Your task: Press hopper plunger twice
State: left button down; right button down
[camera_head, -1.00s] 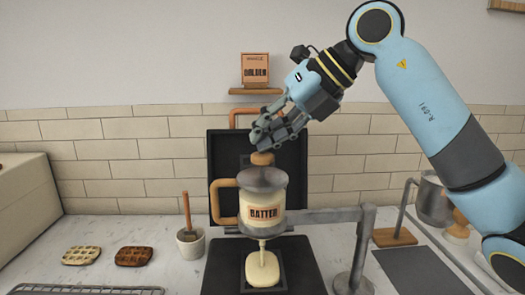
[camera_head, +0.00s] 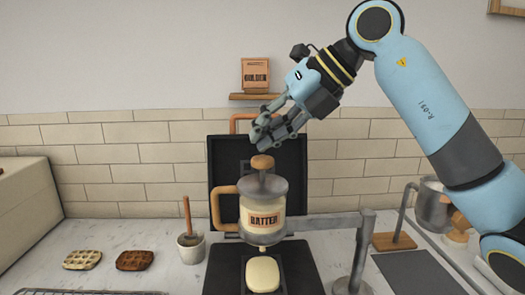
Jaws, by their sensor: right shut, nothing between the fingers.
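The batter hopper (camera_head: 262,214) is a cream canister with a grey lid, a "BATTER" label and a wooden side handle. It hangs on a grey arm above the open waffle iron (camera_head: 222,275). Its plunger, with a wooden knob (camera_head: 262,162), stands raised on a grey rod out of the lid. My right gripper (camera_head: 258,140) is shut and empty, just above the knob; I cannot tell if it touches. My left gripper is out of view.
The iron's black lid (camera_head: 222,160) stands open behind the hopper. A pale waffle (camera_head: 82,259) and a brown one (camera_head: 134,260) lie left, near a cup with a brush (camera_head: 190,247). The grey stand post (camera_head: 358,255) rises right of the iron. A dark mat (camera_head: 420,272) lies farther right.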

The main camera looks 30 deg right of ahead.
aim_at(265, 156)
jog(key=shift+r, duration=0.25)
notch_tip(265, 156, up, 5)
jog(key=p, duration=0.4)
jog(key=shift+f, duration=0.15)
dwell(0.9)
